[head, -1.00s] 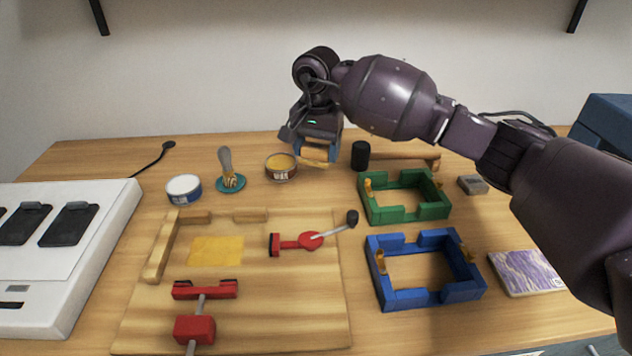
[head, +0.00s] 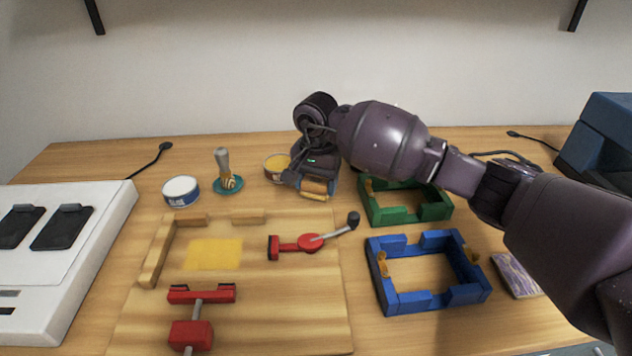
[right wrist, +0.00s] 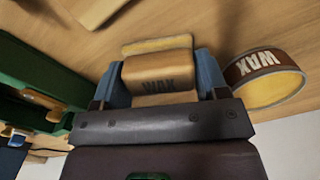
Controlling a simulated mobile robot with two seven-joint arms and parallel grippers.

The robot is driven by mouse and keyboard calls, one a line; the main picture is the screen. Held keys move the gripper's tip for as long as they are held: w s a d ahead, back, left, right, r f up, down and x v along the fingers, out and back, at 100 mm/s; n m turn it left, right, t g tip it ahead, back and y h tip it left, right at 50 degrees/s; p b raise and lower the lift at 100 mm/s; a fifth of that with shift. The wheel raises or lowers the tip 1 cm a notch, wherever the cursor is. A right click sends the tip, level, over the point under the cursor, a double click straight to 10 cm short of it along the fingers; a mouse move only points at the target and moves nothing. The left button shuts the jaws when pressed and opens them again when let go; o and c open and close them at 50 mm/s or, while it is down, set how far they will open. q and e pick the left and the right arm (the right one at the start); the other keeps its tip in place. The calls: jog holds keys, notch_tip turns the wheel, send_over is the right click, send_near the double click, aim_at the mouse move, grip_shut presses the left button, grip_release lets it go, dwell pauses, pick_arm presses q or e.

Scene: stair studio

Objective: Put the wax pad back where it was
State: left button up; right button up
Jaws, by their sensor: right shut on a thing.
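My right gripper (head: 313,187) is shut on the wax pad (right wrist: 157,72), a tan block with "WAX" on its face and a yellowish layer along one edge. Blue fingers grip it from both sides. The pad also shows in the head view (head: 314,188), in front of the open wax tin (head: 277,166) and slightly right of it. The tin, with yellow wax inside, is at the right in the right wrist view (right wrist: 265,82). Whether the pad touches the table is unclear. My left gripper is not in view.
A wooden board (head: 240,325) with red clamps and a yellow sheet (head: 214,253) lies in front. Green (head: 407,221) and blue (head: 408,300) frames stand to the right. A blue-white tin (head: 181,191) and a brush (head: 225,172) stand left. My right arm hides the table behind the green frame.

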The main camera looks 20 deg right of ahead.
aim_at(316, 179)
jog(key=shift+f, duration=0.25)
jog(key=o, duration=0.9)
jog(key=shift+r, duration=0.1)
jog(key=shift+r, duration=0.5)
notch_tip(316, 179, up, 11)
jog(key=p, duration=0.1)
jog(key=shift+r, duration=0.15)
